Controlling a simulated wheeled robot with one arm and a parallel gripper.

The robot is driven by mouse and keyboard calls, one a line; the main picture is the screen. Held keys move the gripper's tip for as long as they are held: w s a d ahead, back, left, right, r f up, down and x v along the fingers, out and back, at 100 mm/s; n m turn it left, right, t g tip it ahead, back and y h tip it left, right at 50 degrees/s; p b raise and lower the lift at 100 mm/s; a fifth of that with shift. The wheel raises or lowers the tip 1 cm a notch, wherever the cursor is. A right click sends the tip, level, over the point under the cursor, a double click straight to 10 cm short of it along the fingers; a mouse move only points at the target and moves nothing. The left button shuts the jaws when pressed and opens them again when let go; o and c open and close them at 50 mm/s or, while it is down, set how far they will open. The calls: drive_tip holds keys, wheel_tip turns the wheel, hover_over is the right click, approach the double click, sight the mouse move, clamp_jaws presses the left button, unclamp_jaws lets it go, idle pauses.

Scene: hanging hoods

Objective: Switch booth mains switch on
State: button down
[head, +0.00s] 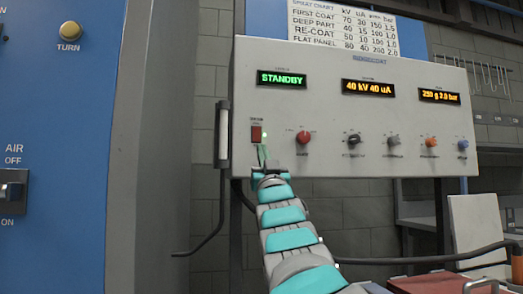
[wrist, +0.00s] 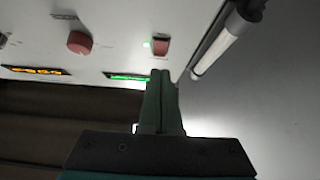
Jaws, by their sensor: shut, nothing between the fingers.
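A small red rocker switch (head: 256,134) sits at the left of the light grey control panel (head: 350,110), with a lit green lamp beside it. Its label is too small to read. The switch also shows in the wrist view (wrist: 161,46), close ahead of the fingertips. My gripper (head: 263,153) is shut and empty, with its tips just below the switch in the head view. In the wrist view my gripper (wrist: 161,76) shows both fingers together. I cannot tell whether they touch the panel. The green display (head: 281,79) reads STANDBY.
A red knob (head: 303,137) and several other knobs run along the panel to the right. A grey-white cylinder (head: 223,133) hangs at the panel's left edge. A blue cabinet at far left has an AIR switch (head: 13,191). A dark hose passes below the panel.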

drive_tip(key=f+v, duration=0.1)
drive_tip(key=v, duration=0.5)
drive_tip(key=shift+w+b, duration=0.2)
drive_tip(key=shift+b, duration=0.1)
drive_tip(key=shift+f, duration=0.15)
